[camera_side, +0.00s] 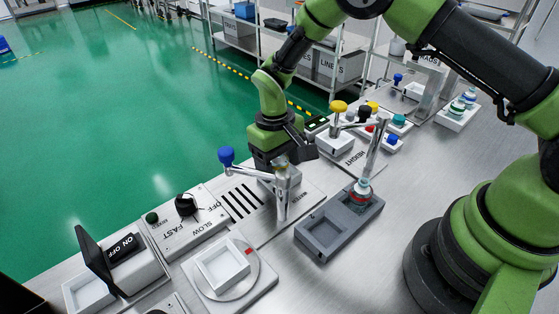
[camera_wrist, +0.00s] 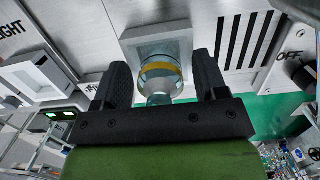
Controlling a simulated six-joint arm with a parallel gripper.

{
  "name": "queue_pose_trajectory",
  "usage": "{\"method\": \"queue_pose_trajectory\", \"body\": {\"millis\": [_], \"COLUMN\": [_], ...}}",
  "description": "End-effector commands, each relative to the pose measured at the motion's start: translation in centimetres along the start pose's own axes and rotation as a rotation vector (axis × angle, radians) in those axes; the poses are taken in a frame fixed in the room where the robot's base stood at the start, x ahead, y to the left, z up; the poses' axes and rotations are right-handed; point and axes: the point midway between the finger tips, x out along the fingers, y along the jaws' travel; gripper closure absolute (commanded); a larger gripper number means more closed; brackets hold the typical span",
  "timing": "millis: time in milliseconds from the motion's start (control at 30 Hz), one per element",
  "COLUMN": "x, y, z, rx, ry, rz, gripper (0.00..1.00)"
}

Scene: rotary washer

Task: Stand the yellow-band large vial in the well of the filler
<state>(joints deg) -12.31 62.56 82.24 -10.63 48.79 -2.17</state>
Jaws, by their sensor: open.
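The yellow-band large vial (camera_wrist: 162,72) is clear glass with a yellow band. In the wrist view it stands between my two black fingers, with its base at the pale square well of the filler (camera_wrist: 135,40). My gripper (camera_wrist: 158,65) is open, with a finger on each side of the vial and visible gaps. In the side view my gripper (camera_side: 285,158) is low behind the filler's metal post (camera_side: 283,195). The vial (camera_side: 281,163) is mostly hidden there by the post and gripper, so how deep it sits is hard to tell.
A blue-knobbed lever (camera_side: 226,156) sticks out left of the post. A grey two-pocket tray (camera_side: 316,250) holds a red-band vial (camera_side: 361,190); its front pocket is empty. A round plate with a white square holder (camera_side: 222,264) is at the front.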

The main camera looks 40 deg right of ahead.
Motion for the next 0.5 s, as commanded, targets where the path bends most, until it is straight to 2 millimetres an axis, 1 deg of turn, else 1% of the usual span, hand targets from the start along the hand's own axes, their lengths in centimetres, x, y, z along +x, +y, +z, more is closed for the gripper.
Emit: {"method": "queue_pose_trajectory", "body": {"millis": [133,233,367,500], "x": [-0.4,-1.6,-4.3,-7.5], "y": [0.0,0.0,0.0,0.0], "z": [0.0,-0.1,-0.1,-0.1], "rx": [0.0,0.0,0.0,0.0], "ry": [0.001,0.004,0.007,0.007], "rz": [0.0,-0.001,-0.001,-0.001], "gripper": [0.34,0.34,0.34,0.34]}}
